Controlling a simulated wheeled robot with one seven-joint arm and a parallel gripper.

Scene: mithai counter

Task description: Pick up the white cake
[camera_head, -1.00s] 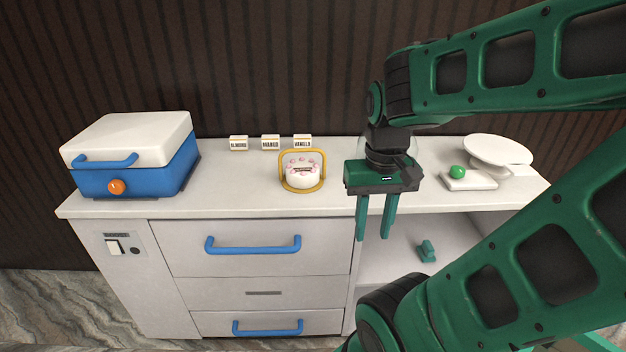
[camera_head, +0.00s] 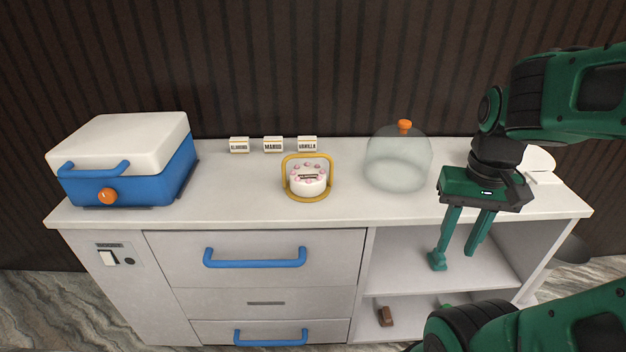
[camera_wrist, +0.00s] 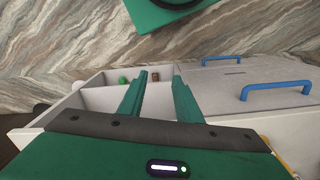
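The white cake (camera_head: 307,186) has pink dots around its top and a small dark-lettered label. It stands on the counter (camera_head: 245,205) left of the glass dome, with a yellow hoop (camera_head: 330,190) around it in the picture. My gripper (camera_head: 456,250) is to the right of the cake, in front of the counter's right part, pointing down. Its two green fingers are apart with nothing seen between them. The wrist view also shows my gripper (camera_wrist: 159,80) open and empty. I cannot make out the cake in that view.
A clear dome (camera_head: 398,165) with an orange knob stands between cake and gripper. Three label blocks (camera_head: 273,144) stand behind the cake. A blue and white box (camera_head: 125,165) is at left. Open shelves (camera_head: 400,260) under the counter hold small items. Drawers with blue handles (camera_head: 255,258) are below.

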